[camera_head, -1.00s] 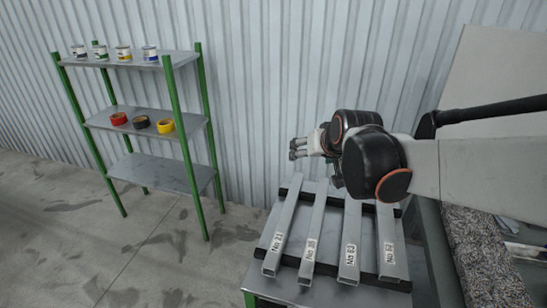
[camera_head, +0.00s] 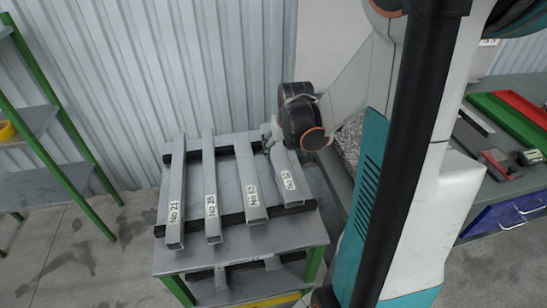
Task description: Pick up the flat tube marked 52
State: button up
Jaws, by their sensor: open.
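Several grey flat tubes lie side by side across two dark bars on a metal table (camera_head: 205,262). The rightmost tube (camera_head: 284,164) bears a small label that seems to read 52, though the print is hard to make out. Its far end is partly hidden by my gripper and wrist. The third tube (camera_head: 245,168) lies just left of it, its number unclear. The leftmost tube (camera_head: 177,185) reads No 21; the second tube (camera_head: 209,175) has a blurred number. My gripper (camera_head: 270,143) is open at the far end of the rightmost tube; contact cannot be told.
A corrugated wall (camera_head: 140,70) stands behind the table. A green-framed shelf (camera_head: 65,180) is at left. A workbench with a green tray (camera_head: 510,118), a red tray (camera_head: 525,105) and a blue drawer (camera_head: 505,212) is at right. Further tubes show on the table's lower shelf.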

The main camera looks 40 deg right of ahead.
aim_at(279, 156)
jog(key=b+x, duration=0.3)
jog(key=x, duration=0.5)
jog(key=shift+w+d, duration=0.2)
jog(key=shift+w, duration=0.05)
jog(key=c, duration=1.6)
jog(key=shift+o, duration=0.2)
